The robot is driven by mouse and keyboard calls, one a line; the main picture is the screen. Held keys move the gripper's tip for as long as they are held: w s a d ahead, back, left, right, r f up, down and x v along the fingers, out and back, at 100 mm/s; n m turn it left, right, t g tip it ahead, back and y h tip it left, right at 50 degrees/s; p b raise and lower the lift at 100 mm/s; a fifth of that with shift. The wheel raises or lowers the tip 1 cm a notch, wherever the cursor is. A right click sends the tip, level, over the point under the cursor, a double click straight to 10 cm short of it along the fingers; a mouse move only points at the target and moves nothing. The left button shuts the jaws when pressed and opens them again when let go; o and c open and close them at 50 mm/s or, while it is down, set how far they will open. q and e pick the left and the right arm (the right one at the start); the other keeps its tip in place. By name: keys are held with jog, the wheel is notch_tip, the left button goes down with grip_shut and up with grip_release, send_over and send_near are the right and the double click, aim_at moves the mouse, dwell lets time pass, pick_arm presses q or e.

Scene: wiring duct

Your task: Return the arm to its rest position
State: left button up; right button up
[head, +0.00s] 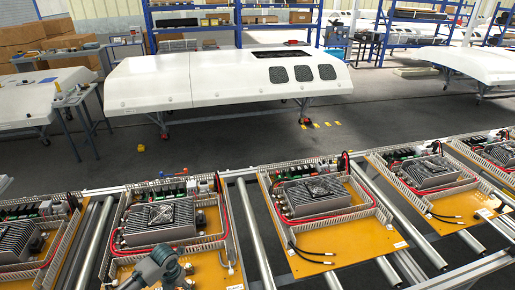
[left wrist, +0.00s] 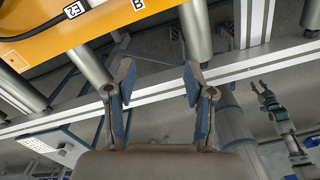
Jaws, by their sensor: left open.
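My left gripper (left wrist: 160,78) is open in the left wrist view, its two blue-padded fingers apart and nothing between them. It is in front of the conveyor's metal rail. A grey-green part of an arm of mine shows at the bottom of the head view, over the lower part of a yellow board (head: 208,268).
Several yellow boards with grey slotted ducts, finned units and cables lie on the roller conveyor (head: 258,238). One board (left wrist: 60,35) is at the upper left of the left wrist view. A white vehicle shell (head: 215,80) stands beyond, with open floor between.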

pick_arm(q)
jog(key=s+d+f+n+t+h, duration=0.1)
jog(key=s+d+f+n, duration=0.2)
jog(key=s+d+n, duration=0.35)
jog(key=s+d+f+n+t+h, duration=0.1)
jog(key=s+d+f+n+h, duration=0.15)
jog(key=s+d+n, duration=0.45)
jog(key=s+a+n+y, duration=0.1)
jog(key=s+a+n, duration=0.1)
jog(key=s+n, duration=0.35)
jog(key=s+a+n+t+y, duration=0.1)
jog(key=s+a+n, duration=0.2)
jog(key=n, duration=0.6)
jog(key=s+a+n+y, duration=0.2)
jog(key=s+n, duration=0.2)
jog(key=n, duration=0.4)
notch_tip(320, 180, down, 26)
jog(key=s+g, duration=0.1)
jog(key=s, duration=0.1)
jog(key=s+a+f+g+b, duration=0.1)
jog(key=s+a+f, duration=0.1)
jog(key=s+f, duration=1.4)
jog(key=shift+s+a+f+m, duration=0.2)
jog(key=shift+s+a+m, duration=0.2)
jog(key=shift+s, duration=0.2)
